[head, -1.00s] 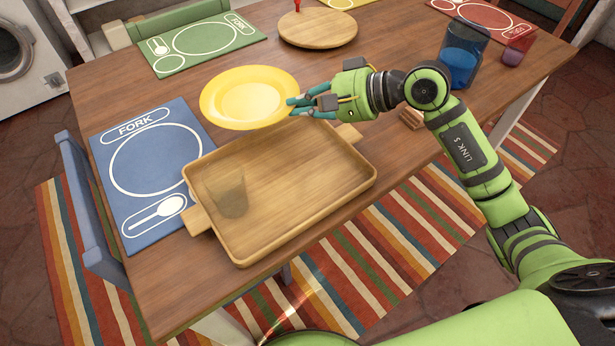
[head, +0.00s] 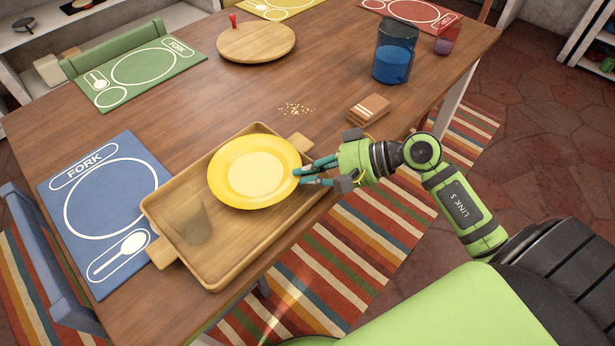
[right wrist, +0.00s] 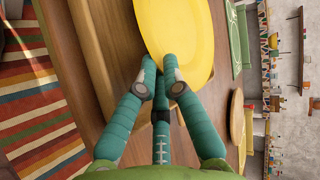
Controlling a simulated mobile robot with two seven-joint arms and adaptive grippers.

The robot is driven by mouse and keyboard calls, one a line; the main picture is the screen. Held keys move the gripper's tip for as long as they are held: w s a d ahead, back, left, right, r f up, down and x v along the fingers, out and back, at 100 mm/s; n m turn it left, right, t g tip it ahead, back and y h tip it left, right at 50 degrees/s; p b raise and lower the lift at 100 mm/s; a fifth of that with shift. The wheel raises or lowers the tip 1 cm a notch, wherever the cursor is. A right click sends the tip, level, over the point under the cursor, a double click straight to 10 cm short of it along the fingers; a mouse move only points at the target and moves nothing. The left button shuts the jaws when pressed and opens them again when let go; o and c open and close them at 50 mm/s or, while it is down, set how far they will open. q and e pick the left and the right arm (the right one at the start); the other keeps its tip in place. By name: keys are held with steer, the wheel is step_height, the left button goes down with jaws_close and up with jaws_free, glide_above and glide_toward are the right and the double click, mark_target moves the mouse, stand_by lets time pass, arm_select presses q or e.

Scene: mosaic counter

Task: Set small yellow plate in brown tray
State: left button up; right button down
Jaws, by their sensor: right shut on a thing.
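The small yellow plate (head: 254,172) is over the right part of the brown wooden tray (head: 216,262) in the head view. My right gripper (head: 299,173) is shut on the plate's right rim. In the right wrist view the fingers (right wrist: 162,80) close on the near edge of the yellow plate (right wrist: 176,36). The plate looks roughly level; I cannot tell whether its underside touches the tray. A see-through glass (head: 190,222) stands in the left part of the tray. My left gripper is not in view.
A blue placemat (head: 110,205) lies left of the tray. A round wooden board (head: 256,42), crumbs (head: 296,109), a brown stack (head: 369,109) and a blue cup (head: 394,52) are farther back. A blue chair (head: 52,262) stands at the left table edge.

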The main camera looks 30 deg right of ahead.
steer(key=shift+f, duration=1.15)
steer(key=c, duration=1.7)
jaws_free()
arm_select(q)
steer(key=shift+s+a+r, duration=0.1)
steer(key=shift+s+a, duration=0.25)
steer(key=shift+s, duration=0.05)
arm_select(e)
steer(key=shift+o, duration=0.2)
steer(key=v, duration=0.2)
steer(key=b+v, duration=0.1)
steer(key=v, duration=0.2)
steer(key=shift+d+f, duration=0.1)
steer(key=shift+f, duration=0.15)
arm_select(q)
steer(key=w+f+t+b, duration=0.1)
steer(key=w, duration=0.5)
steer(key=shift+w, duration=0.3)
arm_select(e)
steer(key=v, duration=0.7)
steer(key=shift+r, duration=0.25)
